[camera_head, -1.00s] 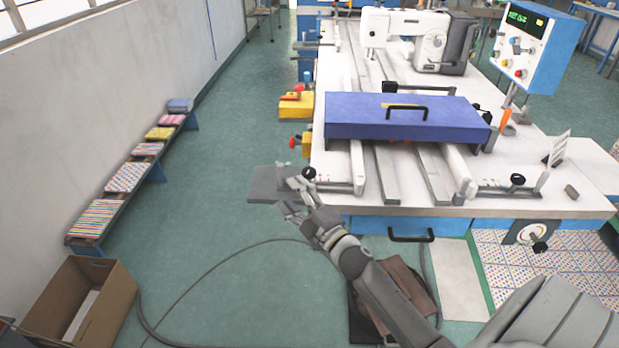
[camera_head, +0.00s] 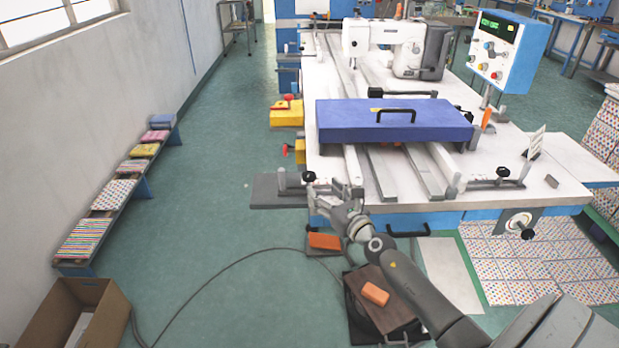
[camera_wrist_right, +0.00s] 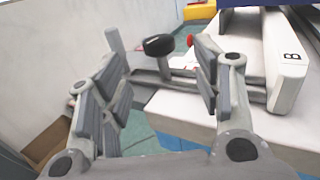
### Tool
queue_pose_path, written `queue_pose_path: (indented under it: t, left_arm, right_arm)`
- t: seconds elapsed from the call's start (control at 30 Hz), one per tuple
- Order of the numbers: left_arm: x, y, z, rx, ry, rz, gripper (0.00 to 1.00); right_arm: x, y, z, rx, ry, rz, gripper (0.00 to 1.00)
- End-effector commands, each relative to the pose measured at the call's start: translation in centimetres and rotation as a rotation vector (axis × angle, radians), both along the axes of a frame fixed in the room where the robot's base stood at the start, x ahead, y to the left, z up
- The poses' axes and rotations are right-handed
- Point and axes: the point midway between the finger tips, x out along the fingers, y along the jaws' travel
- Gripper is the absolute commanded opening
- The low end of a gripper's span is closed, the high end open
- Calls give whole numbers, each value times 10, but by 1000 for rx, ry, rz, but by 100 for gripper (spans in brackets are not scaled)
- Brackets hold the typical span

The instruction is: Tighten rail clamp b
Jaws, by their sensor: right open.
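A rail clamp with a round black knob (camera_head: 309,177) sits at the table's front left corner, at the near end of the left rail. In the right wrist view the black knob (camera_wrist_right: 158,45) stands on its grey bar, and the white rail (camera_wrist_right: 288,75) beside it carries the letter B. My right gripper (camera_head: 332,196) is just in front of the clamp in the head view. In the wrist view my right gripper (camera_wrist_right: 160,78) is open, with the knob beyond and between its fingers, apparently not touched. My left gripper is not in view.
A second clamp with a black knob (camera_head: 503,172) is at the front right. A blue cover (camera_head: 395,122) with a black handle spans the rails. A sewing machine (camera_head: 385,40) and control box (camera_head: 507,50) stand behind. Orange blocks (camera_head: 375,293) lie below.

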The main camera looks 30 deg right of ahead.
Motion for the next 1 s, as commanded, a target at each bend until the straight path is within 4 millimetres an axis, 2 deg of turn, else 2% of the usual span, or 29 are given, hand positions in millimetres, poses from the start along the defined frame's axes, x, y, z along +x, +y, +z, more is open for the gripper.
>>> queue_pose_path:
  t: [0.3, 0.5, 0.7, 0.97, 1.0]
  left_arm:
    - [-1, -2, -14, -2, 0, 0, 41]
    - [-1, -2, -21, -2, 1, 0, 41]
    - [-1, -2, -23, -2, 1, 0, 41]
    - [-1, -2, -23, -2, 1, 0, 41]
    - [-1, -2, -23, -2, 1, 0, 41]
  right_arm:
    - [55, -3, -1, 4, -3, 0, 58]
    - [78, -4, -1, 6, -2, 0, 58]
    - [86, -4, 0, 5, -1, 1, 58]
    - [87, -4, 0, 5, 0, 1, 58]
    - [87, -4, 0, 5, 0, 1, 53]
